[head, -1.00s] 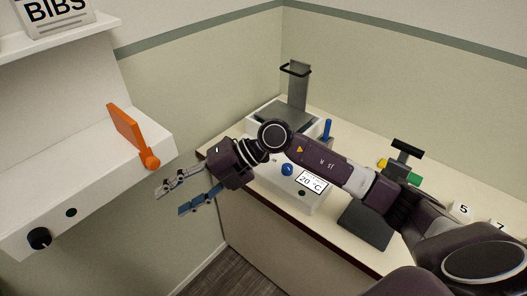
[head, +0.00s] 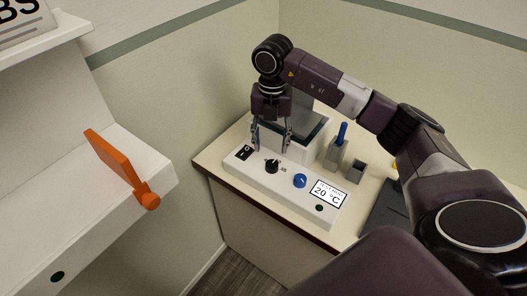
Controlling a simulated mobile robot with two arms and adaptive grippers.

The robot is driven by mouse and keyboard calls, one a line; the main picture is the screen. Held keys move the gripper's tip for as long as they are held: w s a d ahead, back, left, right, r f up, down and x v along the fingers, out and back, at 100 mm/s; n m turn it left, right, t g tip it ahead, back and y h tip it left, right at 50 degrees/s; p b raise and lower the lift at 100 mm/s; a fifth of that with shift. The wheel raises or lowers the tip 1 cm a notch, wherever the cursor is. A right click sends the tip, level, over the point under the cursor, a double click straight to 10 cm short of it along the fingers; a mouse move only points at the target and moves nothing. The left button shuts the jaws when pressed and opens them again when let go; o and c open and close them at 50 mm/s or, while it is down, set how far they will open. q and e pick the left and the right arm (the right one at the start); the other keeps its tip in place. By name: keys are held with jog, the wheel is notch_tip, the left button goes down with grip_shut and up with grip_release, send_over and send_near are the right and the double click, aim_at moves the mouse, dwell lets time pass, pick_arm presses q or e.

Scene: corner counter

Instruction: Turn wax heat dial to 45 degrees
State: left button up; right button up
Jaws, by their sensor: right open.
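A white control unit stands on the counter, with a front panel (head: 253,170). The panel carries a black dial (head: 272,166), a blue dial (head: 300,180) and a display (head: 327,192) reading 20 °C. Labels by the dials are too small to read surely, so I cannot tell which is the wax heat dial. My right gripper (head: 271,147) points down, open and empty, just behind and above the black dial in the picture. Its fingers are spread to either side; contact with the unit cannot be told. My left gripper is out of view.
A small dark switch (head: 243,153) sits at the panel's left end. A grey holder (head: 336,155) with a blue-handled tool (head: 342,132) and a small grey box (head: 356,171) stand right of the unit. An orange lever (head: 117,163) is on the white wall unit at left.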

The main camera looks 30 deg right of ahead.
aim_at(272, 164)
jog(key=f, duration=0.1)
jog(key=s+f+p, duration=0.1)
jog(key=f, duration=0.2)
jog(key=shift+s+f+p, duration=0.25)
jog(key=shift+f+p, duration=0.05)
jog(key=shift+p, duration=0.1)
jog(key=shift+w+f, duration=0.25)
jog(key=shift+f, duration=0.95)
jog(key=c, duration=1.2)
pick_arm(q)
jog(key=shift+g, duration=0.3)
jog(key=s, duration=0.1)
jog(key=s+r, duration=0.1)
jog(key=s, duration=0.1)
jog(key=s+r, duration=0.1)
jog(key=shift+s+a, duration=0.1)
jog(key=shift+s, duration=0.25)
pick_arm(e)
jog(key=shift+o, duration=0.2)
